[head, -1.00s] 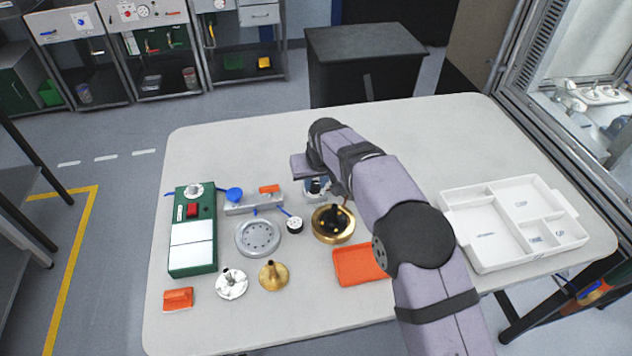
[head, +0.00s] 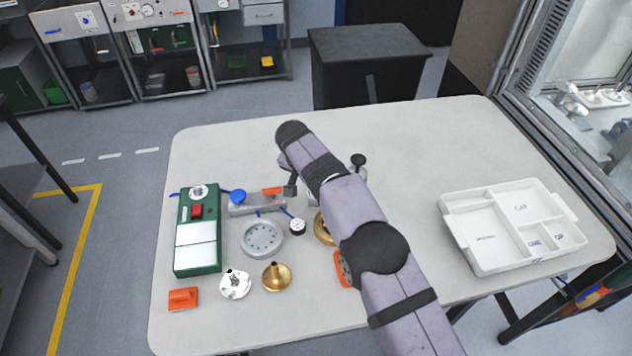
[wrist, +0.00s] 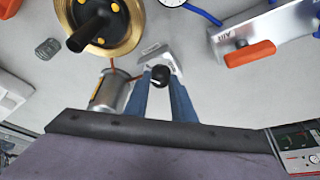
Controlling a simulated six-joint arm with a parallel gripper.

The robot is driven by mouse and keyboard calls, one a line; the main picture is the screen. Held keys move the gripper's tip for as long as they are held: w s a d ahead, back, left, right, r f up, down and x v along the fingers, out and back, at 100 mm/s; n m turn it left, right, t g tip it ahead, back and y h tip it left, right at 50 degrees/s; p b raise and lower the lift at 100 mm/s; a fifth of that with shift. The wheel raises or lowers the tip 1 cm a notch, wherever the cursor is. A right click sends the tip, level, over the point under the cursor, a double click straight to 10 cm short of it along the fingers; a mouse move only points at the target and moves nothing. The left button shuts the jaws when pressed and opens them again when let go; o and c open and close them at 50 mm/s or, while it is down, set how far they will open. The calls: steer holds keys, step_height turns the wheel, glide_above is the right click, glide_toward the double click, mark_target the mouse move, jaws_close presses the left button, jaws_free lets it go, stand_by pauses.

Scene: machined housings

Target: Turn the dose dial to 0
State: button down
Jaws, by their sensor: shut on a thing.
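A small silver-grey block (wrist: 152,56) with a round black knob (wrist: 161,78) on its front shows in the wrist view; I take this knob to be the dose dial. My gripper (wrist: 162,88) has two blue fingers reaching to the knob, one on each side, and is shut on it. The dial's marks and setting cannot be read.
A brass housing (wrist: 124,22) with a black handle and a silver cylinder (wrist: 108,92) stand close by. A silver bar with an orange handle (wrist: 250,54) is at the other side. A green box (head: 197,258) and a white tray (head: 480,258) stand farther off.

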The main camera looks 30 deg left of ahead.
stand_by(0.4)
steer(key=c, duration=1.5)
jaws_free()
steer(key=shift+b+v, duration=1.45)
steer(key=shift+v, duration=2.25)
